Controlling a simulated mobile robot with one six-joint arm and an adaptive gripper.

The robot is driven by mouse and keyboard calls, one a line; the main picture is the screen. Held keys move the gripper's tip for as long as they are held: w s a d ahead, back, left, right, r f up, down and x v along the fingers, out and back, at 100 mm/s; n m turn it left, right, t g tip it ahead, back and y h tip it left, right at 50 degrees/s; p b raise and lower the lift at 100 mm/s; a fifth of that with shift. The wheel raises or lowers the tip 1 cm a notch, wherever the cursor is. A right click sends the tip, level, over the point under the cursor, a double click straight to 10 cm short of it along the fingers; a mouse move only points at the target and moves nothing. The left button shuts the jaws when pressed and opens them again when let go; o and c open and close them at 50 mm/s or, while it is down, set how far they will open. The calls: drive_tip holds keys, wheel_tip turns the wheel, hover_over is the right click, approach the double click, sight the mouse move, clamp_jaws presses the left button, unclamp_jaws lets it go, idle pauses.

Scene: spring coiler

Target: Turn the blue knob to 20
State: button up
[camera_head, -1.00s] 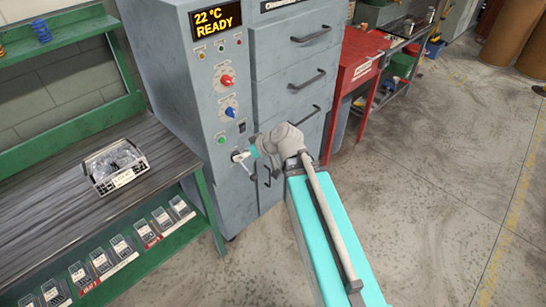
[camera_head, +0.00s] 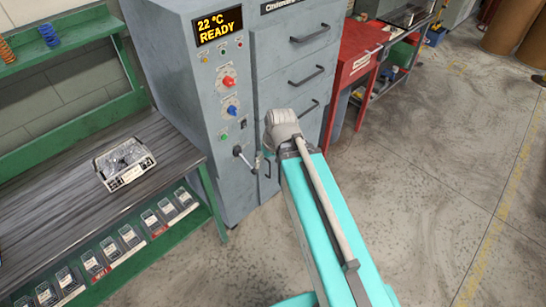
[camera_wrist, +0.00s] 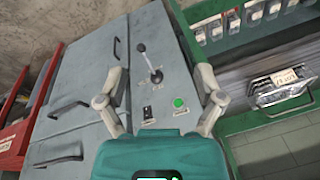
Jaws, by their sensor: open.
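The blue knob (camera_head: 232,110) is on the grey cabinet's front panel, below a red knob (camera_head: 229,82) and above a green button (camera_head: 223,137). Its pointer setting is too small to read. In the head view my gripper is mostly hidden behind my arm, low by the panel, right of and below the blue knob. In the wrist view my gripper (camera_wrist: 160,76) is open and empty, its fingers spread on either side of the panel. A black-tipped lever (camera_wrist: 141,48) and the green button (camera_wrist: 179,103) show between them; the blue knob is not visible there.
The lever (camera_head: 238,151) sticks out below the green button. A display (camera_head: 219,28) reads 22 °C READY. Drawers with handles (camera_head: 306,77) lie right of the panel. A workbench (camera_head: 60,195) with a parts box (camera_head: 124,163) stands left. Open floor lies right.

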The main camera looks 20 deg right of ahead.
drive_tip(key=shift+s+d+r+m+g+h+p, duration=0.4)
drive_tip(key=shift+s+d+r+m+h+p, duration=0.1)
drive_tip(key=shift+s+d+h, duration=0.15)
drive_tip(key=shift+d, duration=0.1)
drive_tip(key=shift+s+d+m+g+h, duration=0.3)
drive_tip(key=shift+s+d+m+h, duration=0.05)
drive_tip(key=shift+s+d+m, duration=0.2)
idle(1.9)
